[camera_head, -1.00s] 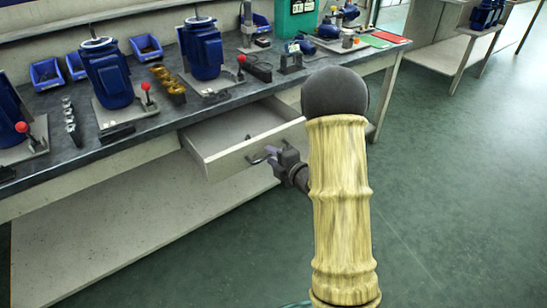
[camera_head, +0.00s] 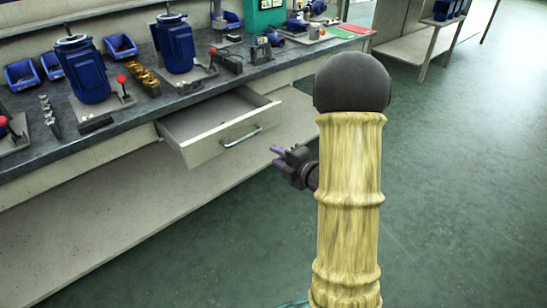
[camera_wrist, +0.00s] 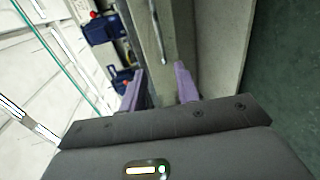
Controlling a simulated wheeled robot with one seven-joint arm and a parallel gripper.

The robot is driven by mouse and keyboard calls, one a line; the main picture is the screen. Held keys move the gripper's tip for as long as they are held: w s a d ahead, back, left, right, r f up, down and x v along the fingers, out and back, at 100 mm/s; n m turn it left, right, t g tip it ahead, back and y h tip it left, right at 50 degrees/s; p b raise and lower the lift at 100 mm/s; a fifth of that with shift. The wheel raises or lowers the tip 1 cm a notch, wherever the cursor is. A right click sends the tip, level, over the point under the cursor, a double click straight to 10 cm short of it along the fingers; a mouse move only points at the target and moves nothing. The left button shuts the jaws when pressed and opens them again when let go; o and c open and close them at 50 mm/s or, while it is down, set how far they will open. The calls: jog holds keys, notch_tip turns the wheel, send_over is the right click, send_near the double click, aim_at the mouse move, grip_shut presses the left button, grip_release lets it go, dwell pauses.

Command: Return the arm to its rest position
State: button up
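My gripper (camera_head: 277,156) is in front of the open drawer (camera_head: 203,150), a little to the right of its handle (camera_head: 242,137) and apart from it. In the wrist view my gripper (camera_wrist: 160,88) shows two purple fingers spread apart with nothing between them. The handle (camera_wrist: 157,35) lies beyond the fingertips there. The drawer stands pulled out from under the bench, and its visible inside looks mostly empty. My arm, with its yellowish sleeve and dark round joint, stands at the right of the head view and hides part of the floor.
The workbench (camera_head: 130,134) carries blue pumps (camera_head: 173,43), blue bins (camera_head: 121,46), brass parts (camera_head: 144,79) and red-knobbed levers. A lower shelf (camera_head: 120,228) runs beneath it. The green floor (camera_head: 455,170) on the right is clear. Another bench (camera_head: 415,45) stands at the back right.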

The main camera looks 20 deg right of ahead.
jog(key=shift+s+d+r, duration=0.1)
jog(key=shift+s+d, duration=0.15)
jog(key=shift+s, duration=0.4)
jog(key=s+a+m+g+h+p, duration=0.1)
jog(key=s+a+m+g+h, duration=0.2)
jog(key=s+m, duration=0.35)
jog(key=s+a+r+m+g+h+p, duration=0.1)
jog(key=s+a+m+g+p, duration=0.15)
jog(key=s+m+g, duration=0.45)
jog(key=s+a+m+g+h+p, duration=0.15)
jog(key=s+a+m, duration=0.3)
jog(key=m, duration=0.45)
notch_tip(320, 180, up, 38)
jog(key=p, duration=3.7)
jog(key=shift+s+d, duration=0.15)
jog(key=shift+d, duration=0.05)
jog(key=shift+f+n+g, duration=0.15)
jog(key=shift+n+g, duration=0.1)
